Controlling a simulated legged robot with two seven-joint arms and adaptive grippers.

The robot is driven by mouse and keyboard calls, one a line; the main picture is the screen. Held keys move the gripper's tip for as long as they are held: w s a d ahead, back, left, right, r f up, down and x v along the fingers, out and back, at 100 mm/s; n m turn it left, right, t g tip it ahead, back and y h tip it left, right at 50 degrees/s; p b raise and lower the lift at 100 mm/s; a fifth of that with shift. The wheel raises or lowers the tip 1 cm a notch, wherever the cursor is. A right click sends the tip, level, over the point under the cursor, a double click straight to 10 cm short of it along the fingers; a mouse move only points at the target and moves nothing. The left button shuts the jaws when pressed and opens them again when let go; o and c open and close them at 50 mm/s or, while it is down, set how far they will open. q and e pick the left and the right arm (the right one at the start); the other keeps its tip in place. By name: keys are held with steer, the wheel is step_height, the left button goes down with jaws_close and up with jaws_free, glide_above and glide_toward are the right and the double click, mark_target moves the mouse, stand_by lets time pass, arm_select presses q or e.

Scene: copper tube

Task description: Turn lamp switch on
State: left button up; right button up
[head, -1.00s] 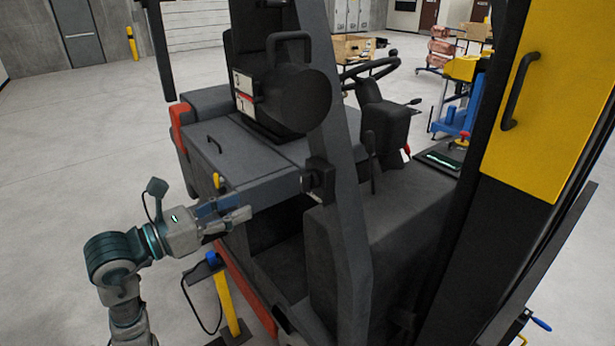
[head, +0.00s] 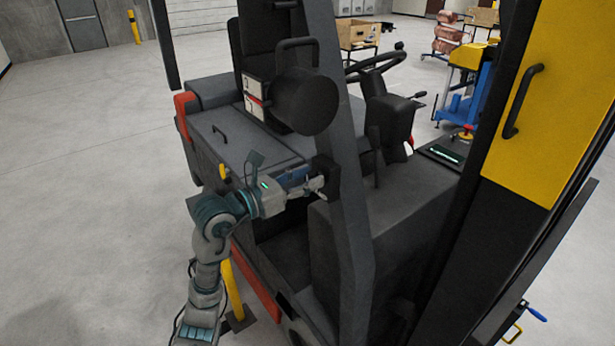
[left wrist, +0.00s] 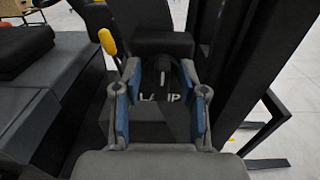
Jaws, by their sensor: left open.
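The lamp switch (left wrist: 162,66) shows in the left wrist view as a dark stub under a black box, with partly covered white lettering (left wrist: 160,97) below it that looks like "LAMP". In the head view the black switch box (head: 327,172) is fixed to the forklift's slanted dark post. My left gripper (head: 312,182) is at this box. In the left wrist view its two blue-padded fingers (left wrist: 162,84) are open, one on each side of the stub. I cannot tell whether they touch it. Nothing is held. My right gripper is not in view.
The slanted post (head: 345,120) stands right beside the gripper. A yellow-handled lever (left wrist: 107,42) is left of the fingers in the left wrist view. The steering wheel (head: 376,67) and yellow panel (head: 565,90) are farther right. Floor at the left is clear.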

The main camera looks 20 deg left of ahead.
arm_select(q)
steer(key=shift+a, duration=0.4)
steer(key=shift+c, duration=1.2)
steer(key=c, duration=0.4)
steer(key=shift+s+d, duration=0.2)
jaws_close()
steer(key=shift+s+d+r, duration=0.1)
steer(key=shift+d+r, duration=0.05)
steer(key=shift+d, duration=0.05)
steer(key=shift+a, duration=0.1)
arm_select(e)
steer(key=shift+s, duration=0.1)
